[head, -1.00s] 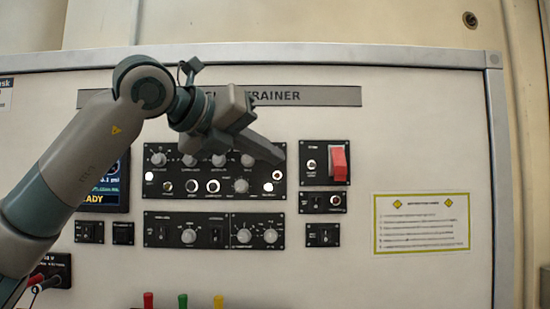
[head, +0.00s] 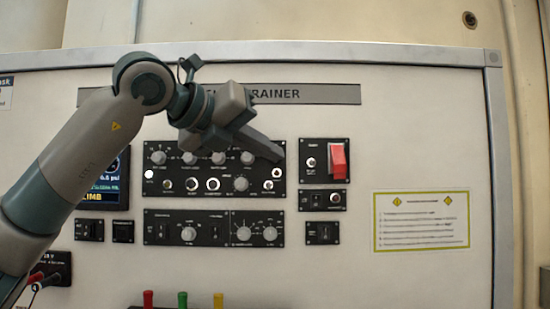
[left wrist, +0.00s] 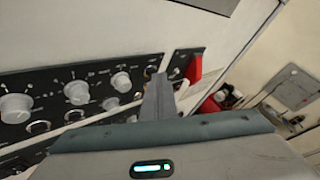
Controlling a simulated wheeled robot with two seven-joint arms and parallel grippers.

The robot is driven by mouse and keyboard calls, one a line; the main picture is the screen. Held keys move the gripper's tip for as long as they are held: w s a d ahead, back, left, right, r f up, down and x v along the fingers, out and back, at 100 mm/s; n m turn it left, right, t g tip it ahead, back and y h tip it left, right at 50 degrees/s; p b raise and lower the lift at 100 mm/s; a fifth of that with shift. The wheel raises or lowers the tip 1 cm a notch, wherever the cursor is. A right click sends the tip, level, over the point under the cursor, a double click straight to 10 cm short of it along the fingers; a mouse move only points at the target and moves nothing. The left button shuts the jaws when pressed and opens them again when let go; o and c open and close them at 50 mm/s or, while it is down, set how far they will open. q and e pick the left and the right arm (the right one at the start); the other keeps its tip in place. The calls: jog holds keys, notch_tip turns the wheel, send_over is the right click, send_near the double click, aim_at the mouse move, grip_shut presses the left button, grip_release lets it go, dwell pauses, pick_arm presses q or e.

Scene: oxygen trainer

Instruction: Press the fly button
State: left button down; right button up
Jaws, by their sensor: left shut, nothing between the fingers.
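My left gripper (head: 280,157) is shut and empty, its fingers held together as one grey bar. It reaches down and right across the upper black control panel (head: 215,190), its tip near the panel's upper right corner. In the left wrist view the fingers (left wrist: 158,80) point toward the same panel beside its right edge. The panel has knobs above a row of round buttons; a left button (head: 148,174) glows white. Right-hand buttons (head: 268,185) sit below my fingertips. The labels are too small to read, so I cannot tell which button is fly. Contact is unclear.
A red guarded switch (head: 338,160) stands out right of the panel. A partly hidden display (head: 106,190) ends in "LIMB". Another knob panel (head: 215,229) lies below. Coloured plugs (head: 183,299) project at the bottom. The board's right side is open except a yellow-bordered notice (head: 421,221).

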pick_arm(q)
jog(key=shift+s+b, duration=0.35)
jog(key=shift+s, duration=0.15)
jog(key=shift+f, duration=0.1)
